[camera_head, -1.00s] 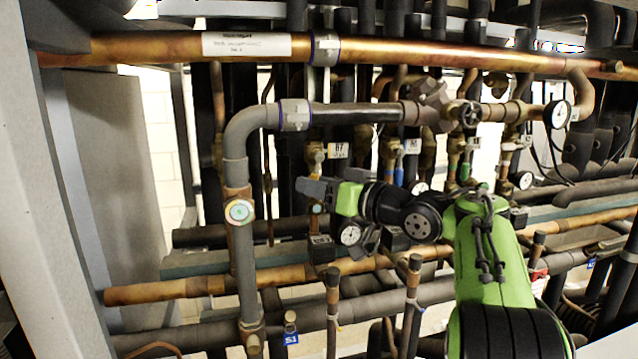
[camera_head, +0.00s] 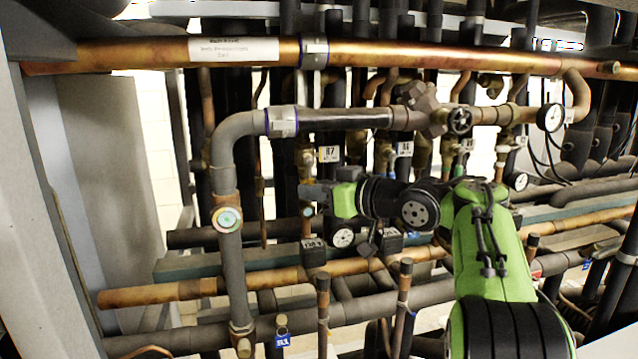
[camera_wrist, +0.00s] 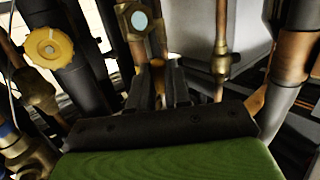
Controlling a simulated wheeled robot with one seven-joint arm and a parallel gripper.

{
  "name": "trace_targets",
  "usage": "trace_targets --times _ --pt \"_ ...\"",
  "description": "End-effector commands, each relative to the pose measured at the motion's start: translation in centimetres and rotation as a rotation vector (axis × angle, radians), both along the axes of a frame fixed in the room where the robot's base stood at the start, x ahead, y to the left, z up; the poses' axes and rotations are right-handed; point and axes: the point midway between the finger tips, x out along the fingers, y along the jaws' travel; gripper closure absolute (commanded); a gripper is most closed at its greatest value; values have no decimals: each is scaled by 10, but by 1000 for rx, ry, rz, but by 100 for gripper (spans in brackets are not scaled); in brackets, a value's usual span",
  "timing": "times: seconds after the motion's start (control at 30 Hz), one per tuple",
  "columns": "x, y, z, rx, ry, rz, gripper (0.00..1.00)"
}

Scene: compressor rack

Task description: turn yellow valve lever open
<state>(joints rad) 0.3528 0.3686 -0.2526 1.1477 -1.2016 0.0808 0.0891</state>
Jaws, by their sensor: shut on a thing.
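My gripper (camera_wrist: 158,82) is in the lower middle of the wrist view, its two dark fingers close around a narrow yellow-orange piece (camera_wrist: 157,62), apparently the yellow valve lever. Most of this piece is hidden between the fingers. A brass valve body with a pale round face (camera_wrist: 140,21) stands just beyond the fingertips. In the head view my gripper (camera_head: 312,196) reaches left among the pipes, right of the grey vertical pipe. The lever cannot be made out there.
The grey vertical pipe (camera_head: 232,270) stands left of my gripper. Below run a copper pipe (camera_head: 160,293) and a small gauge (camera_head: 343,238). Room is tight.

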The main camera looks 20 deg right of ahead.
Motion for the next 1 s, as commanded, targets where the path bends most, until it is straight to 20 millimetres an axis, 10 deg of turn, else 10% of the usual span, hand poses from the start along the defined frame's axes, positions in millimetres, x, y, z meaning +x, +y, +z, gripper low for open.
trace_targets --times 0.27,0.3,0.43,0.77,1.0 --pt "2 -6 -1 -14 1 -17 100" --pt "2 -6 -1 -14 1 -17 78" --pt "2 -6 -1 -12 1 -17 58" --pt "-2 -9 0 -11 1 -18 57" --pt "-47 -41 7 -12 0 -27 57"
